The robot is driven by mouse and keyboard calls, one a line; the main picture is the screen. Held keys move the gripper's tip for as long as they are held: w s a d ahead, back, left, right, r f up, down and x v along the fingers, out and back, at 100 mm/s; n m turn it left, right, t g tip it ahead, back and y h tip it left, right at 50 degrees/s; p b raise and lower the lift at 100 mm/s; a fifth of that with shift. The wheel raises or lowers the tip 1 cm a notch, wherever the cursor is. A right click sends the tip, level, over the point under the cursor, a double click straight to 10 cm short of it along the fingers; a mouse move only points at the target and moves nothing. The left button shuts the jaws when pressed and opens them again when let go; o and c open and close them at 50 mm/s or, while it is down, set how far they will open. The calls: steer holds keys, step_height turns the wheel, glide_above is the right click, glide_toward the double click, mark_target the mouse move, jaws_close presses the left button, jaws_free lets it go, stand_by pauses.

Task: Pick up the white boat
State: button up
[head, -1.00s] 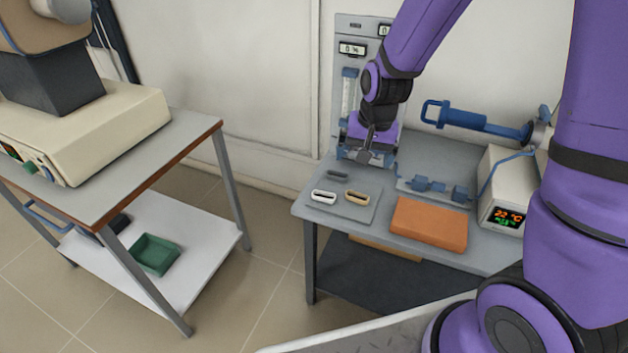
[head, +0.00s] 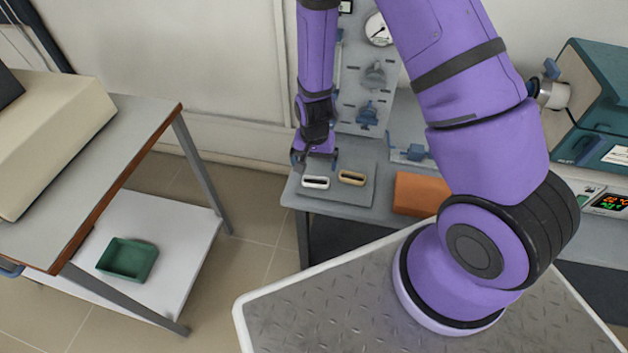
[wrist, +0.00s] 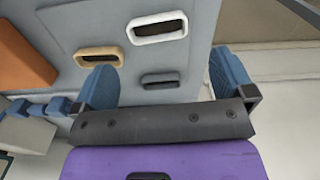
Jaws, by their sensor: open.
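The white boat (head: 316,182) is a small oval dish with a dark hollow, lying on a grey plate (head: 352,194) on the bench. In the wrist view the white boat (wrist: 158,27) lies at the top, ahead of the fingertips. My gripper (head: 314,162) is open and empty, just behind the white boat and above the plate. Its two blue fingers (wrist: 162,78) show in the wrist view, with a dark grey boat (wrist: 160,80) between them in the picture. A tan boat (head: 352,178) lies right of the white one; it also shows in the wrist view (wrist: 97,45).
An orange block (head: 414,193) lies right of the plate. A gauge panel (head: 368,90) rises at the back. A separate cart (head: 190,240) at left holds a green tray (head: 128,259). Floor lies between cart and bench.

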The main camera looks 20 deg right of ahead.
mark_target(316, 183)
steer(key=shift+w+d+f, duration=0.1)
steer(key=shift+d+f, duration=0.05)
steer(key=shift+f, duration=1.8)
steer(key=shift+d+f, duration=0.1)
steer(key=shift+f, duration=1.8)
steer(key=c, duration=0.7)
